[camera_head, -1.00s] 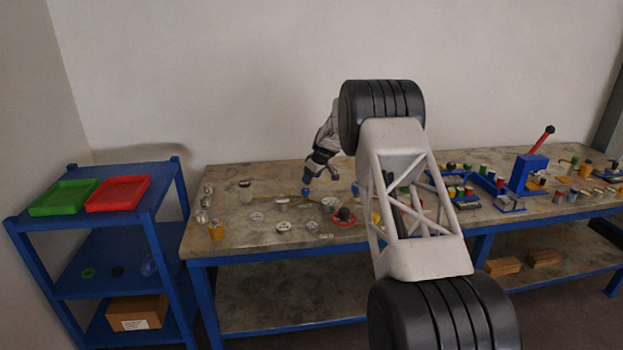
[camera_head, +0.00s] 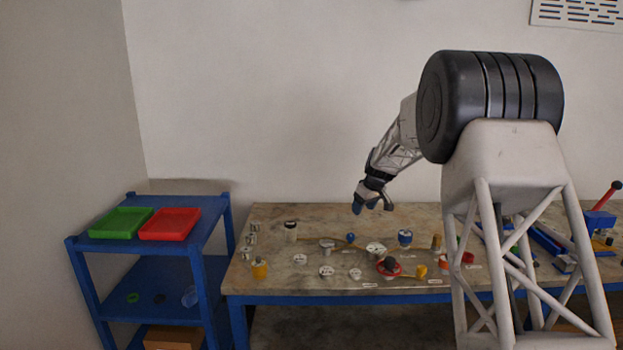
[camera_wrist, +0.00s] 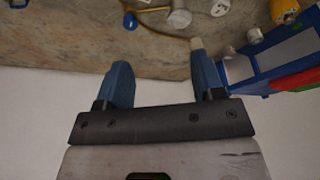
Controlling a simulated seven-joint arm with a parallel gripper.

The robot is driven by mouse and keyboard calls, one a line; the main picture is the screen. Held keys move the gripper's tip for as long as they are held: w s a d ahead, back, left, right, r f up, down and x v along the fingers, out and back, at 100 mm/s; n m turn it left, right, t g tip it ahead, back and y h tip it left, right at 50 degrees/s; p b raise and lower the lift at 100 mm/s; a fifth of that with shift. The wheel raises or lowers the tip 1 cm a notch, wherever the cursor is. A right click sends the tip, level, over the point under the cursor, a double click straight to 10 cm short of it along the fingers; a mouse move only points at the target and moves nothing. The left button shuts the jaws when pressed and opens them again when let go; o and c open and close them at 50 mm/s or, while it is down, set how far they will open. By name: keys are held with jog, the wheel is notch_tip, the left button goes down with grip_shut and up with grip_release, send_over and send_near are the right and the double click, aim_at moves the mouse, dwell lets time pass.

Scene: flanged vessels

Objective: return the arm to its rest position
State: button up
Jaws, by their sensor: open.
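My gripper (camera_head: 373,204) is raised in the air above the back of the workbench (camera_head: 262,222) in the head view. In the wrist view my gripper (camera_wrist: 160,85) shows two blue fingers set wide apart, with nothing between them. Flanged vessels and small parts stand on the bench below, among them a blue-capped vessel (camera_head: 405,238), a red ring with a dark knob (camera_head: 389,266) and a yellow jar (camera_head: 260,268). None of them touches the gripper. My arm hides part of the bench's right side.
A blue shelf rack at the left holds a green tray (camera_head: 121,223) and a red tray (camera_head: 169,224). A device with a red lever (camera_head: 607,195) stands at the right. The wall rises close behind the bench. The air left of the gripper is clear.

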jog(key=s+r+m, duration=0.1)
jog(key=s+r, duration=0.4)
jog(key=s, duration=0.6)
jog(key=s+r+m+h, duration=0.15)
jog(key=s+r, duration=0.25)
jog(key=s, duration=0.8)
jog(key=s+r+m, duration=0.1)
jog(key=s+r, duration=0.4)
jog(key=s, duration=0.6)
jog(key=s+f+m, duration=0.2)
jog(key=s+f, duration=0.1)
jog(key=s, duration=1.4)
jog(key=s+f+m+h, duration=0.1)
jog(key=s+f+m, duration=0.1)
jog(key=s, duration=1.5)
jog(key=shift+s+f, duration=0.15)
jog(key=shift+f, duration=0.5)
jog(key=shift+d, duration=0.1)
